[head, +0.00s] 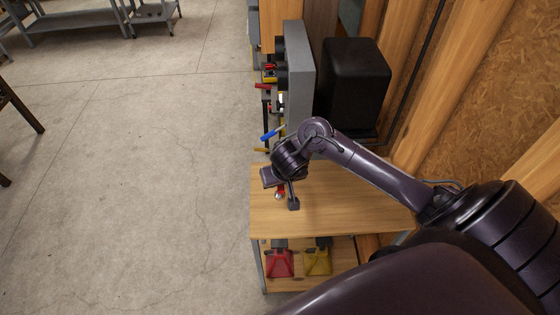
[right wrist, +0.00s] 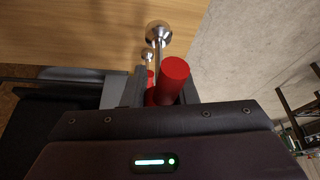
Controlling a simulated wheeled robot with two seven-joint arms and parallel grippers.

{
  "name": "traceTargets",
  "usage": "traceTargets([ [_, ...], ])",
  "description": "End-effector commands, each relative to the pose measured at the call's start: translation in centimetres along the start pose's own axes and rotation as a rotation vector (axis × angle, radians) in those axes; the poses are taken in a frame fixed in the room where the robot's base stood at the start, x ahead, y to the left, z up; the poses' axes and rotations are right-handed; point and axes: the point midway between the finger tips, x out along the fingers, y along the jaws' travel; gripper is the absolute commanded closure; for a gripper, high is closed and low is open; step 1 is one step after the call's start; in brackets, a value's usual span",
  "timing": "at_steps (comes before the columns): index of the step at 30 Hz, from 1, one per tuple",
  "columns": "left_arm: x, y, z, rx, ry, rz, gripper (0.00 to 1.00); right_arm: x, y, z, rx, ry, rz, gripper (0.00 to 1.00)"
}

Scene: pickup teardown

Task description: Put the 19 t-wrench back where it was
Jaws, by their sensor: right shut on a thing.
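The t-wrench (right wrist: 174,80) shows a red handle and a shiny metal shaft with a rounded end. My right gripper (right wrist: 160,92) is shut on its red part, and the metal end points away over the wooden table. In the head view my right gripper (head: 284,192) is above the table's left side, and a bit of red and metal of the t-wrench (head: 279,193) shows beside its fingers. The number on the wrench cannot be read. A second, smaller red and metal piece (right wrist: 150,78) shows close by; I cannot tell whether it belongs to the same tool. My left gripper is out of view.
The wooden tabletop (head: 330,205) is mostly bare. A grey panel (head: 299,75) with several hanging tools, one blue-handled (head: 271,134), stands behind it, beside a black box (head: 355,80). Red (head: 279,264) and yellow (head: 318,263) items lie on the lower shelf. Open floor lies left.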

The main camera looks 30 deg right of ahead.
Motion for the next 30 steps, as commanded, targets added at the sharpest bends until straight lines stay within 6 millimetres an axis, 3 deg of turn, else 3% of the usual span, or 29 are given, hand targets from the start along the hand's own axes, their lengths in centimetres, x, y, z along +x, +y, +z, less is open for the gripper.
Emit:
traceTargets([
  [1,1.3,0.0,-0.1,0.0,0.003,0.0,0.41,1.9,0.2,0.8,-0.001,-0.003,0.005,1.0],
  [4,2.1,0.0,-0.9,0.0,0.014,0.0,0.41,3.8,0.1,1.6,-0.001,-0.002,0.002,1.0],
  [10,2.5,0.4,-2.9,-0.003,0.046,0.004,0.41,5.6,0.0,2.2,0.0,0.0,0.0,1.0],
  [18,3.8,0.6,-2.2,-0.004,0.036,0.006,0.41,8.9,0.1,3.5,0.0,-0.001,0.001,1.0],
  [30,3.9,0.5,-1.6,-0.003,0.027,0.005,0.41,9.6,0.0,3.8,0.001,0.001,0.0,1.0],
])
